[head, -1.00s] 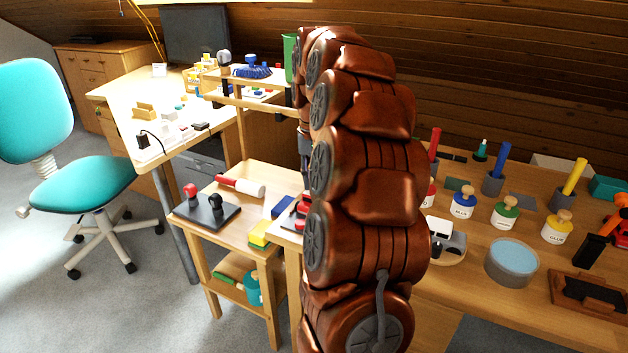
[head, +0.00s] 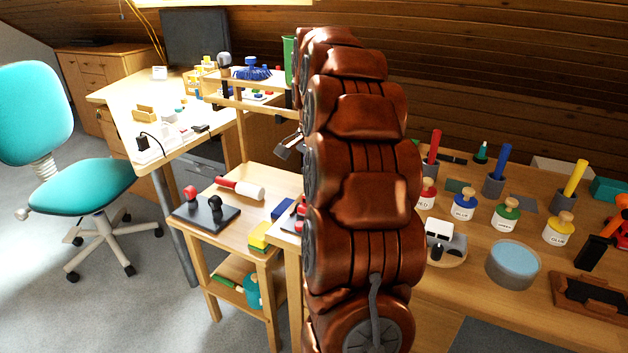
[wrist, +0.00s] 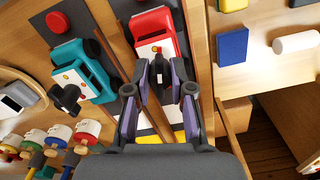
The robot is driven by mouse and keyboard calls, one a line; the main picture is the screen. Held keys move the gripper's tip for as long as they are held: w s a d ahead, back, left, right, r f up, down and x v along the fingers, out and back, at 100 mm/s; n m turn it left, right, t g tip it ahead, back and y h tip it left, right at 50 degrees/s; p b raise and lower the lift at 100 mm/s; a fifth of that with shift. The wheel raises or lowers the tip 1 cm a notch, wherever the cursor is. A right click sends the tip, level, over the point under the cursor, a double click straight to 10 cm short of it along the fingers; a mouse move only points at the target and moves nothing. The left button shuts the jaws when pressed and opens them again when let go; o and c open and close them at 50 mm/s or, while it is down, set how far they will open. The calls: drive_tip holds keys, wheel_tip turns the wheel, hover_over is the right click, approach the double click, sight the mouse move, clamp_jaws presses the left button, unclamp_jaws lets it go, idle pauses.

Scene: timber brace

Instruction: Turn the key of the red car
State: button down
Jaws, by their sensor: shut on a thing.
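The red car (wrist: 155,32) lies under my gripper in the wrist view, with a white panel with small coloured marks on it. My gripper (wrist: 160,72) is shut on a small dark piece at the car's near end, which appears to be its key (wrist: 158,76). The fingers hide most of the key, so its angle cannot be told.
A teal car (wrist: 88,62) with a black key (wrist: 65,97) lies left of the red car. A blue block (wrist: 232,50) and a white roller (wrist: 295,42) are at right. Several glue jars (head: 505,213) stand on the right bench.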

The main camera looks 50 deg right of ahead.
drive_tip(key=shift+m, duration=0.5)
drive_tip(key=c, duration=1)
unclamp_jaws()
drive_tip(key=shift+r, duration=0.1)
drive_tip(key=shift+r, duration=3.65)
